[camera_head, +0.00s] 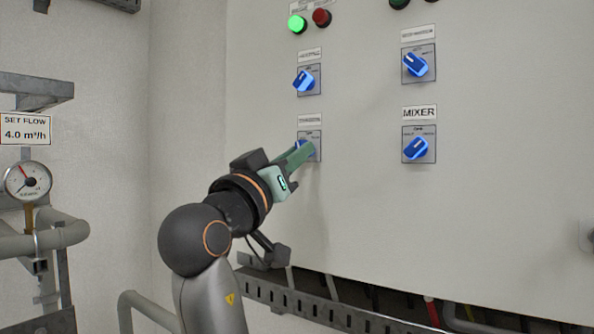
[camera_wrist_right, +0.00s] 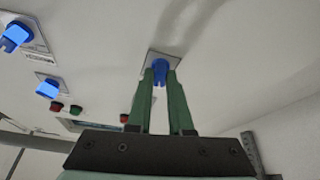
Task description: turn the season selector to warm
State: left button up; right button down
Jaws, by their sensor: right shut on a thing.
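The white panel carries several blue selector knobs on square plates, with labels mostly too small to read, so I cannot tell for sure which one is the season selector. My right gripper (camera_head: 303,154) is shut on the blue knob (camera_head: 301,146) of the lower left selector, hiding part of its plate. In the right wrist view, both green fingers (camera_wrist_right: 161,80) sit on either side of this blue knob (camera_wrist_right: 160,66). My left gripper is not in view.
Other blue knobs sit at upper left (camera_head: 304,81), upper right (camera_head: 415,65) and at the one labelled MIXER (camera_head: 416,147). A lit green lamp (camera_head: 297,24) and a red button (camera_head: 321,17) are above. A slotted cable tray (camera_head: 320,306) runs below; a gauge (camera_head: 28,180) and pipes stand left.

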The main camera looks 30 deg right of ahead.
jog(key=shift+w+a+r+m+g+h, duration=0.15)
jog(key=shift+m+g, duration=1.2)
jog(key=shift+m, duration=1.4)
jog(key=shift+w+m+g+h, duration=0.1)
jog(key=shift+m+g+h, duration=0.15)
jog(key=shift+m+g, duration=1.75)
jog(key=shift+w+a+r+m+g+h, duration=0.15)
jog(key=shift+m+g, duration=0.5)
jog(key=shift+m, duration=2.8)
jog(key=shift+d+f+m, duration=0.1)
jog(key=shift+f+m, duration=0.05)
jog(key=shift+m, duration=0.15)
jog(key=c, duration=0.8)
grip_release()
